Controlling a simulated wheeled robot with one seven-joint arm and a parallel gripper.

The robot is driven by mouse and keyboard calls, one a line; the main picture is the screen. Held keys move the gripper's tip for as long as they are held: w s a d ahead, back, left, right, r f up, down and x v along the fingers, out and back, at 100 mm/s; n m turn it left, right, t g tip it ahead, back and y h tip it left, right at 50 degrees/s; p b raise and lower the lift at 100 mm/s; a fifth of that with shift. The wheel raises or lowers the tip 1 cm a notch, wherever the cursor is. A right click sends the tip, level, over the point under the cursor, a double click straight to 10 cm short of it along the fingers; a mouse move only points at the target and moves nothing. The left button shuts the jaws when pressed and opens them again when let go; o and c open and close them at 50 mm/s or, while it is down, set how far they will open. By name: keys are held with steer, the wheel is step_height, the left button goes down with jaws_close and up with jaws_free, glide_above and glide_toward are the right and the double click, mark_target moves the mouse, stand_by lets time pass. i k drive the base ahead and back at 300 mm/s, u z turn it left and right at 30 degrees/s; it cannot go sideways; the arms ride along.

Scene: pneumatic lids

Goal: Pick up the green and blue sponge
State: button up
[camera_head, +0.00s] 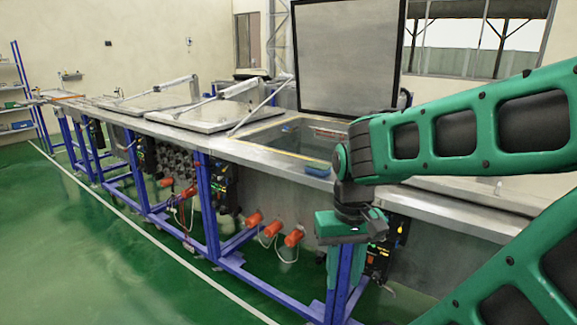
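The green and blue sponge (317,168) lies on the metal front rim of the bench, beside the open tank. Its blue top shows most, with a little green at its edge. My gripper (342,240) hangs in front of the bench, below and slightly right of the sponge, apart from it. Its green and black body points downward. Its fingers are too small and shadowed to tell whether they are open or shut. The sponge is outside my gripper.
The open tank (262,137) has its large lid (348,58) raised behind it. Two lower lids (215,116) (150,101) lie further left along the bench rim (250,155). Orange plugs (294,237) stick out from the bench front. The green floor (110,250) at left is clear.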

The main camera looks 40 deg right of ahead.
mark_target(322, 168)
steer(key=z, duration=0.5)
steer(key=i, duration=1)
steer(key=z, duration=0.75)
